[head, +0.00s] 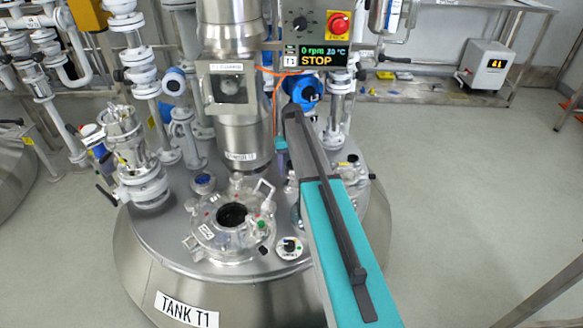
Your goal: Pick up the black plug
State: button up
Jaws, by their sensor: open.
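I cannot pick out the black plug for certain. A small round white fitting with a dark centre (289,246) sits on the lid of tank T1, right of the open port; it is too small to tell whether the dark part is a plug. A small dark piece (352,158) also shows on the lid's right side, beyond my arm. My teal and grey arm reaches up from the bottom right across the tank lid. My gripper cannot be made out; the arm hides part of the lid behind it.
The tank lid (165,232) carries a clear-covered round port (232,216), a tall steel column (238,130) and several pipes and valves. A control box with a red button (338,23) stands behind. A steel table (430,92) is at the back right. The right floor (460,190) is clear.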

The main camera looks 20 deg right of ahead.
jog(key=c, duration=1.2)
jog(key=shift+c, duration=0.2)
jog(key=shift+r+p, duration=0.75)
jog(key=shift+r, duration=4.25)
